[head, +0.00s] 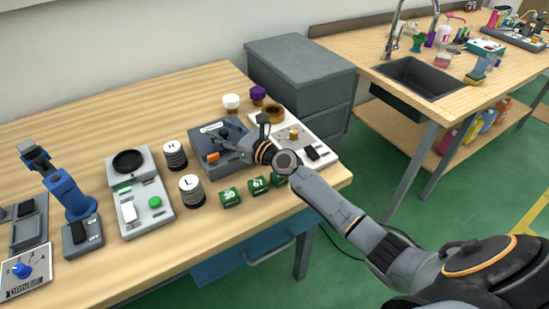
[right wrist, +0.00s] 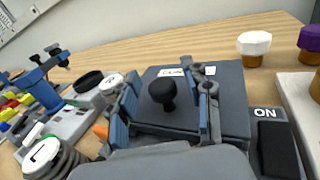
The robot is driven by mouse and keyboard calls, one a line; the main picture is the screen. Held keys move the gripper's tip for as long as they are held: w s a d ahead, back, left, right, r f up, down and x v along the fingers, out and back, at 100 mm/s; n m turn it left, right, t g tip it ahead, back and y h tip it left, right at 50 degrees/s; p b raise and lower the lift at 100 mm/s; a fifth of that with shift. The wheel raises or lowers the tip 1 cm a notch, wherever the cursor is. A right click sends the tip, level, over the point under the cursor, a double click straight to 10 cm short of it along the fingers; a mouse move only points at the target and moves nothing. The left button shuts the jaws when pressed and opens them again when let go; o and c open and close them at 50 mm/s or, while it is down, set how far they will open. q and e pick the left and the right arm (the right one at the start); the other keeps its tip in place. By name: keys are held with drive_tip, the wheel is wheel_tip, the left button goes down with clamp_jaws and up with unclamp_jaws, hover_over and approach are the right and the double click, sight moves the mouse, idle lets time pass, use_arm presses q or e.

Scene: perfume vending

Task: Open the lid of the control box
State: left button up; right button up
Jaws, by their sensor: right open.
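The control box (head: 203,164) is a dark grey box on the wooden table. Its lid (right wrist: 232,112) lies flat and looks closed, with a white label and a round black knob (right wrist: 162,93) on top. My right gripper (head: 222,138) reaches over the box from the right. In the right wrist view its two fingers (right wrist: 166,112) are spread, one on each side of the knob, with visible gaps. Whether they are level with the knob or above it is hard to tell. My left gripper is not in view.
Two round weights (head: 191,190) marked H and L and several green numbered blocks (head: 230,197) stand close to the box. A scale (head: 138,190) and a blue device (head: 66,192) are to the left. White (head: 231,102) and purple (head: 258,94) caps stand behind. An ON switch (right wrist: 272,145) is at right.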

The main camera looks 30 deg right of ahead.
drive_tip(key=v, duration=0.2)
drive_tip(key=p+v, duration=0.1)
drive_tip(key=shift+s+d+f+p, duration=0.1)
drive_tip(key=shift+s+d+p, duration=0.15)
drive_tip(key=shift+d, duration=0.3)
drive_tip(key=v, duration=0.8)
drive_tip(key=shift+s+a+b, duration=0.1)
drive_tip(key=shift+s+b, duration=0.2)
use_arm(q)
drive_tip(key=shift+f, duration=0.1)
use_arm(e)
drive_tip(key=shift+s, duration=0.6)
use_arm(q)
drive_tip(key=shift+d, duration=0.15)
